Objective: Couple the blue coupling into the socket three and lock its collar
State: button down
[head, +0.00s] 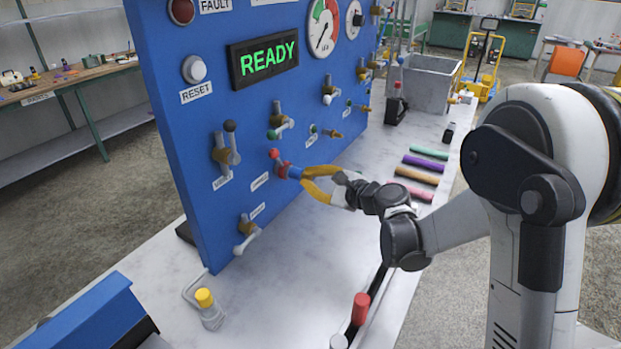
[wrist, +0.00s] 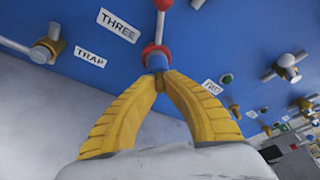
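The blue coupling (head: 293,172) is between the yellow fingertips of my gripper (head: 305,178), against the blue panel. In the wrist view the fingers (wrist: 158,78) close on the blue coupling (wrist: 156,63) from both sides. A red collar (wrist: 155,50) sits at its panel end, and a lever with a red ball (wrist: 163,4) rises behind it. The label THREE (wrist: 118,25) is beside this spot, so this is socket three; its mouth is hidden by the collar. I cannot tell whether the coupling is fully seated or the collar locked.
The blue panel (head: 190,100) has other valves, a lit READY display (head: 263,59) and gauges. Below is a TRAP fitting (head: 246,234). Several coloured rods (head: 418,176) and a grey bin (head: 420,83) are on the bench. A yellow-capped bottle (head: 207,308) stands at the front.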

jog(key=shift+f, duration=0.35)
jog(key=c, duration=1.5)
grip_release()
jog(key=shift+a, duration=0.1)
jog(key=shift+c, duration=0.2)
jog(key=v, duration=0.8)
jog(key=shift+r, duration=0.15)
